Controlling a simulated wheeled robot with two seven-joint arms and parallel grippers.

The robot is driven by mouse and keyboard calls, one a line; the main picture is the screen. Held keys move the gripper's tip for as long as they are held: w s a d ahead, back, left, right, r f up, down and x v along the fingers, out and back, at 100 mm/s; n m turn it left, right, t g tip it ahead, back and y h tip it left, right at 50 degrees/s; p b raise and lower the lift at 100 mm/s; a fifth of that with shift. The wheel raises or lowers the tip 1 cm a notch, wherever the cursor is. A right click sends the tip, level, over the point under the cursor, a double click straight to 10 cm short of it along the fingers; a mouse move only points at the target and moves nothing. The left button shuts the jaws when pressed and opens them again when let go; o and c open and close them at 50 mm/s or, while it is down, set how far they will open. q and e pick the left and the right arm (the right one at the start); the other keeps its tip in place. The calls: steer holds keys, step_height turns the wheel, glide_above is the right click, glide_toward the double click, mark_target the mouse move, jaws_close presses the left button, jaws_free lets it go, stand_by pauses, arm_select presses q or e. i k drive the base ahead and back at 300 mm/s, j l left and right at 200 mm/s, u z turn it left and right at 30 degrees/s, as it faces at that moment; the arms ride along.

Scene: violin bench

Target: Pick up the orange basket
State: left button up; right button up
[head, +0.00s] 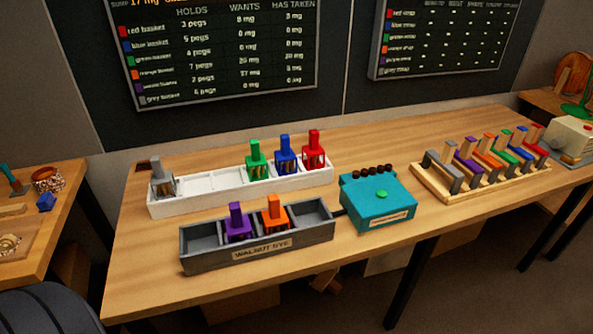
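The orange basket (274,214) stands upright in a compartment of the grey trough labelled "WALNUT DYE" (262,254). Its orange handle points up. The purple basket (238,224) stands in the compartment just left of it. The trough's compartments at the far left and far right ends look empty. Neither of my grippers shows in the head view.
Behind the trough, a white rack (215,177) holds a grey basket (162,183), green basket (256,162), blue basket (285,155) and red basket (314,152). A teal box (377,203) stands right of the trough. A wooden rack (483,181) of coloured pieces is further right.

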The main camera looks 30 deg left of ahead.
mark_target(274, 220)
steer(key=u, duration=0.95)
